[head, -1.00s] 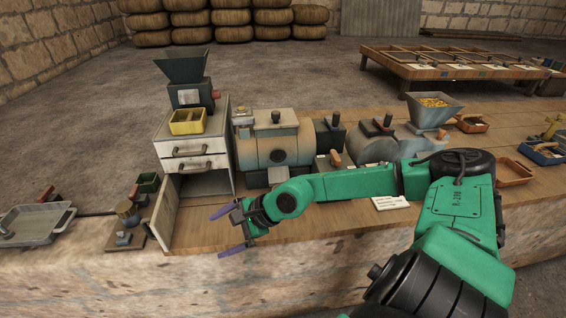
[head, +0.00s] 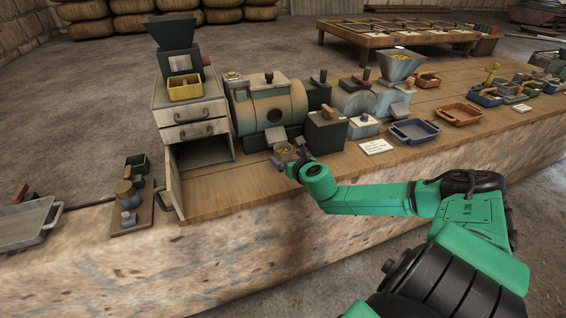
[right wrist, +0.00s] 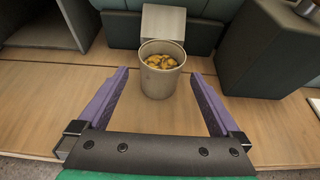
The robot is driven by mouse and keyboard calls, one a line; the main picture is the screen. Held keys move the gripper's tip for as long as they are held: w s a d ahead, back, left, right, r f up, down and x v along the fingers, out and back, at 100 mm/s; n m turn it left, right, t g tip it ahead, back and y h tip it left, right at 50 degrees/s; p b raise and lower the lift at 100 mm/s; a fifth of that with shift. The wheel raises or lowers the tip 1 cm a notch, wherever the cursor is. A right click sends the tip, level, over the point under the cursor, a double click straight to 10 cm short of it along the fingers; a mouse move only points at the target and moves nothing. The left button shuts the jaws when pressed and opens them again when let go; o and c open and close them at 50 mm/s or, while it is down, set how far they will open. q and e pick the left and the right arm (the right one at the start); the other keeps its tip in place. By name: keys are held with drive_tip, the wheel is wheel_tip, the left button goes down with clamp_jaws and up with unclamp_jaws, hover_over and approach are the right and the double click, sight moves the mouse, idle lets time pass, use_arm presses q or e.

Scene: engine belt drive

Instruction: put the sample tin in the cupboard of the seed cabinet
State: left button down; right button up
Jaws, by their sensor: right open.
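The sample tin (right wrist: 153,84) is a small grey open-topped can with yellowish pieces inside, upright on the wooden bench. It also shows, small, in the head view (head: 285,152). My right gripper (right wrist: 160,76) is open, its purple fingers on either side of the tin's near part, with visible gaps and no contact. In the head view the right gripper (head: 279,163) is low over the bench in front of the machines. The seed cabinet (head: 195,110) stands left of it. Its lower cupboard (head: 204,153) is open and looks empty, with the door (head: 174,192) swung out toward me. My left gripper is out of view.
A yellow bin (head: 185,88) and a hopper mill (head: 178,60) sit on the cabinet. Bench in front of the cupboard (head: 225,190) is clear.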

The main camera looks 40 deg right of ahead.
sight(286, 156)
drive_tip(key=x, duration=0.5)
drive_tip(key=shift+w+d+f+b, duration=0.1)
drive_tip(key=shift+f+b, duration=0.15)
drive_tip(key=shift+b, duration=0.05)
drive_tip(key=shift+r, duration=0.1)
drive_tip(key=shift+c, duration=1.2)
clamp_jaws()
